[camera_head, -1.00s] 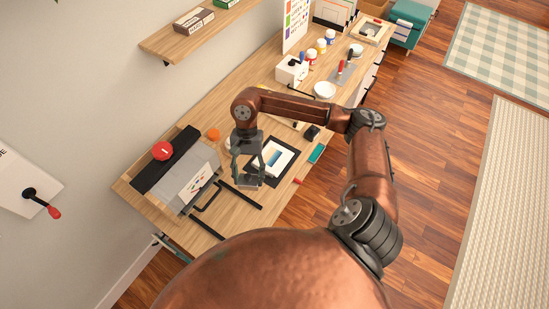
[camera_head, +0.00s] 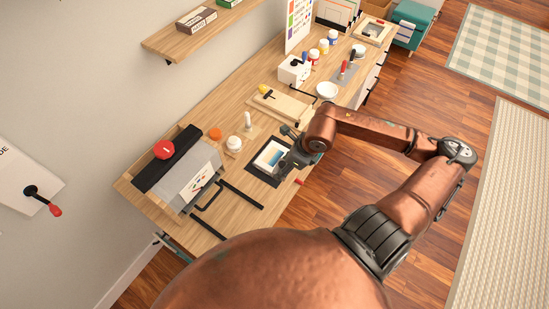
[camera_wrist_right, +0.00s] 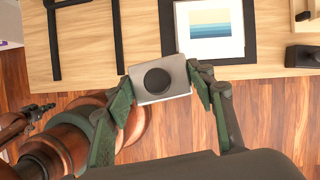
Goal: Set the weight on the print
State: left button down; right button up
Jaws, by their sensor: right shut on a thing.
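The print (camera_head: 271,154) is a white sheet with blue and cream bands on a black mat (camera_head: 252,168), flat on the bench. It also shows at the top of the right wrist view (camera_wrist_right: 210,46). My right gripper (camera_head: 286,163) is at the print's front right edge in the head view. In the right wrist view its fingers (camera_wrist_right: 160,88) are shut on the weight (camera_wrist_right: 177,92), a pale grey block with a round black top. There the weight appears just below the print's lower edge, overlapping the bench edge. Its height above the bench is unclear.
A black block (camera_wrist_right: 303,56) sits to the right in the wrist view.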

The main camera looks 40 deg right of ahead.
jog(key=shift+s+d+r+m+h, duration=0.2)
jog(key=shift+d+r+m+h, duration=0.1)
jog(key=shift+m, duration=0.4)
jog(key=shift+d, duration=0.1)
jog(key=shift+w+d+m, duration=0.2)
jog(key=shift+w+m, duration=0.1)
jog(key=shift+w, duration=0.05)
jog(key=w+d+f, duration=0.4)
jog(key=w, duration=0.4)
send_near(273, 156)
jog(key=shift+w+a+f+p, duration=0.35)
jog(key=shift+w+a, duration=0.25)
jog(key=shift+w, duration=0.1)
jog(key=shift+w+d+f, duration=0.15)
jog(key=shift+w+f, duration=0.2)
jog(key=shift+f, duration=1.7)
jog(key=o, duration=1.8)
jog(key=shift+s+f, duration=0.1)
jog(key=shift+c, duration=0.2)
